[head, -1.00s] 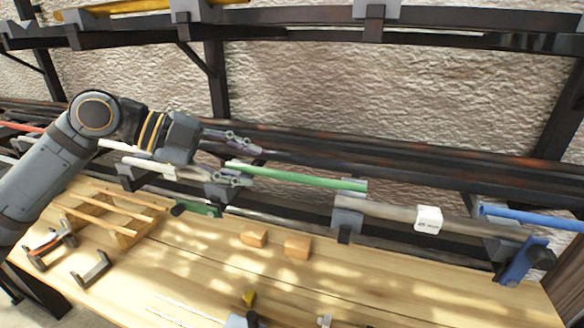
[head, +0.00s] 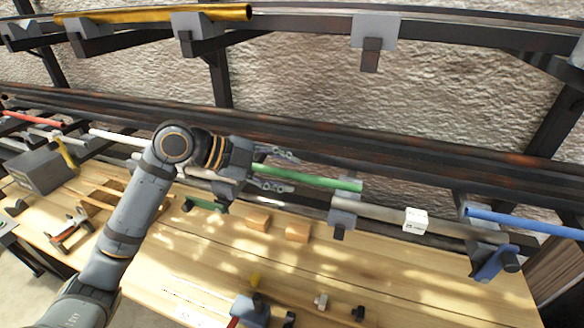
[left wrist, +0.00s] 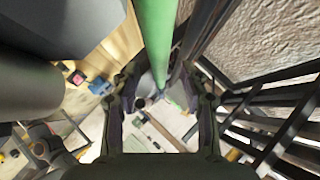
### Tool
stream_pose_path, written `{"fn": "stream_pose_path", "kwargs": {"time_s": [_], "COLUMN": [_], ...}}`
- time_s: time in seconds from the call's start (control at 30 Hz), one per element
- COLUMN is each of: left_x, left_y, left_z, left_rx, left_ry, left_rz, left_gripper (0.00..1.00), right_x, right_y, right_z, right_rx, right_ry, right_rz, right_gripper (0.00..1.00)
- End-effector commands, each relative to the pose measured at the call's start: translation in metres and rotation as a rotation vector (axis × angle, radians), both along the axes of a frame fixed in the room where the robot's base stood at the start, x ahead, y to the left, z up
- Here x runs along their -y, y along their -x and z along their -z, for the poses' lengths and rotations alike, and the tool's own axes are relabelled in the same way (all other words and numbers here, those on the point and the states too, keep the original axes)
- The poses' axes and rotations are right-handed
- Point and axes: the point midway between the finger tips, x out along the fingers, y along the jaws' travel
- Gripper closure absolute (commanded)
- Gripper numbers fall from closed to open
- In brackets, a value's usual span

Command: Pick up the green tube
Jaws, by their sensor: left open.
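The green tube (head: 318,180) lies lengthwise along the rack in the head view, its right end on a grey bracket. Its left end is at my left gripper (head: 286,171). That gripper is open, with one finger above and one below the tube in the picture. I cannot tell if either finger touches it. In the left wrist view the green tube (left wrist: 157,35) comes down from the top edge toward the space between the open fingers of the left gripper (left wrist: 160,88). My right gripper is not in view.
A grey tube with a white block (head: 415,220) and a blue tube (head: 525,221) lie to the right on the rack. Dark rails (head: 400,155) run behind. A wooden bench (head: 370,268) below holds wooden blocks (head: 297,232) and small tools. A yellow tube (head: 160,14) rests above.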

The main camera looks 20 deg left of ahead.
Motion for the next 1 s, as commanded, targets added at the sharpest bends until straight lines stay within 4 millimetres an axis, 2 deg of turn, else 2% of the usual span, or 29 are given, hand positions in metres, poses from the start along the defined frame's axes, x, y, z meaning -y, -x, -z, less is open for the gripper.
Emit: {"fn": "stream_pose_path", "kwargs": {"time_s": [0.27,0.37,0.6,1.0], "left_x": [0.0018,0.0017,0.0017,0.0019], "left_y": [-0.0013,-0.0012,-0.0011,-0.0011], "left_z": [0.0023,0.0023,0.0020,0.0012], "left_rx": [-0.001,-0.001,-0.001,0.000], "left_ry": [-0.002,-0.001,-0.001,0.000], "left_rz": [-0.001,0.000,0.000,0.000], "left_gripper": [0.55,0.66,0.99,1.00], "right_x": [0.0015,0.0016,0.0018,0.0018], "right_y": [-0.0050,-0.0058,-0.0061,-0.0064], "right_z": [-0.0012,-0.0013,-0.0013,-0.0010], "right_rx": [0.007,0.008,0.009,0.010], "right_ry": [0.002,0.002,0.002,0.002], "right_rz": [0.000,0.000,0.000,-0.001], "right_gripper": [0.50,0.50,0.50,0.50]}}
